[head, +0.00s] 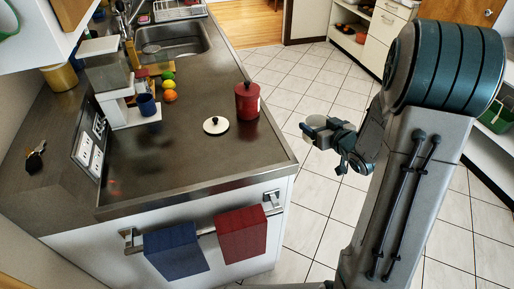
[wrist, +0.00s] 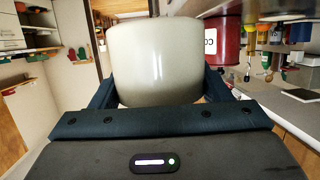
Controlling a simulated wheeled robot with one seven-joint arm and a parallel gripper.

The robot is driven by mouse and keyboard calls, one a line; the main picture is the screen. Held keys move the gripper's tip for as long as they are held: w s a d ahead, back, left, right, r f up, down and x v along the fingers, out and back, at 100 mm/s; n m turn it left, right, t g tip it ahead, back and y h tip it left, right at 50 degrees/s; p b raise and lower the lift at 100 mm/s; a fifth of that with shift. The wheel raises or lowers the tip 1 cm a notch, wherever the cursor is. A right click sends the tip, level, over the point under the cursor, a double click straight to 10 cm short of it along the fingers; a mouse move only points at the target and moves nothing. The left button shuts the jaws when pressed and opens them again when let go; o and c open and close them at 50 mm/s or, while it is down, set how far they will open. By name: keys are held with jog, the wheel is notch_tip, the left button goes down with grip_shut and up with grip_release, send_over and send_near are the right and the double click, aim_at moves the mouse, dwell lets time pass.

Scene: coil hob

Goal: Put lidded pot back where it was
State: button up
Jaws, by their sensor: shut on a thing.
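A cream-white pot (wrist: 160,60) fills the middle of the wrist view. My gripper (head: 322,132) is shut on it, with one finger on either side. In the head view the pot (head: 315,121) is small and partly hidden by my gripper, out over the tiled floor to the right of the counter. A white lid (head: 215,125) with a dark knob lies apart from the pot, on the dark counter (head: 190,165). The inside of the pot cannot be seen.
A red canister (head: 247,100) stands near the counter's right edge, beside the lid. A coffee machine with a blue cup (head: 146,104), fruit (head: 169,83) and a sink (head: 172,42) are farther back and left. Blue and red towels (head: 241,233) hang in front. The near counter is clear.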

jog(key=s+a+r+n+g+y+b, duration=0.2)
jog(key=s+a+r+n+y+b, duration=0.15)
jog(key=a+r+b, duration=0.45)
jog(key=shift+y, duration=0.25)
jog(key=a+f, duration=0.2)
jog(key=a, duration=0.2)
jog(key=w+a+f, duration=0.1)
jog(key=a+f, duration=0.1)
jog(key=a, duration=0.2)
jog(key=w+a+f+b, duration=0.1)
jog(key=a+f, duration=0.1)
jog(key=a, duration=0.3)
jog(key=shift+a, duration=0.1)
jog(key=shift+f+b, duration=0.55)
jog(key=shift+f, duration=1.45)
jog(key=shift+f, duration=0.25)
jog(key=o, duration=1.3)
jog(key=shift+r, duration=0.1)
